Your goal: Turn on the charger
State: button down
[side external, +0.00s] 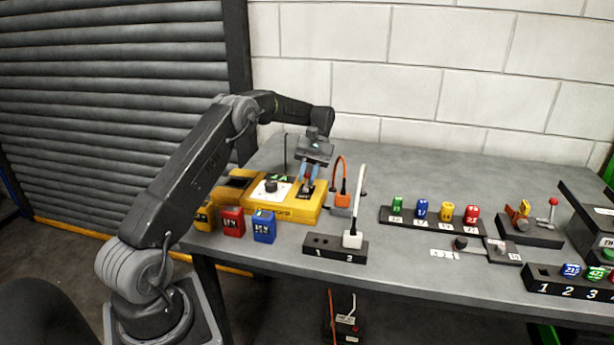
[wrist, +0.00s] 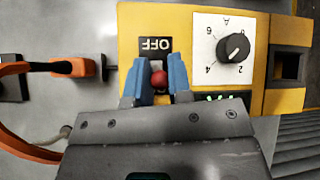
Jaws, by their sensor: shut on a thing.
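The yellow charger (side external: 300,214) stands on the left part of the table; its yellow top also shows in the wrist view (wrist: 190,20). Its red-tipped switch (wrist: 159,78) is beside a black plate marked OFF (wrist: 154,45). My gripper (wrist: 160,82) has its two blue fingers on either side of the red tip, shut on it. In the side view my gripper (side external: 309,176) points down at the right end of the charger. The white dial plate (wrist: 223,40) has a black knob. Small green marks (wrist: 220,97) show near my gripper's edge. The switch's lower part is hidden.
Red (side external: 231,221) and blue (side external: 264,226) batteries stand in front of the charger, with a yellow one beside them. An orange-cabled plug (side external: 342,199) is close on the right. A black two-slot block (side external: 322,245) holds a white plug (side external: 352,239).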

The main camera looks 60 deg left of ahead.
jog(key=c, duration=1.1)
grip_release()
jog(key=t+y, duration=0.1)
jog(key=s+d+t+y, duration=0.1)
jog(key=shift+r+t+y, duration=0.2)
jog(key=shift+t+y, duration=0.1)
jog(key=t+y, duration=0.1)
jog(key=s+d+t+y, duration=0.1)
jog(key=t+y, duration=0.1)
jog(key=shift+s+d+f, duration=0.15)
jog(key=shift+f, duration=0.05)
notch_tip(320, 180, up, 14)
jog(key=w, duration=0.1)
jog(key=shift+s+d+r+m+t+y, duration=0.1)
jog(key=shift+s+d+r+m+t, duration=0.2)
jog(key=shift+s+d+m+t, duration=1.8)
jog(key=shift+s+d+r+m+g+y, duration=0.2)
jog(key=shift+s+d+m, duration=0.75)
jog(key=shift+s+d, duration=2.85)
jog(key=shift+s+d+r+m+t, duration=0.35)
jog(key=shift+s+d+m+t, duration=1.1)
jog(key=shift+d, duration=2.3)
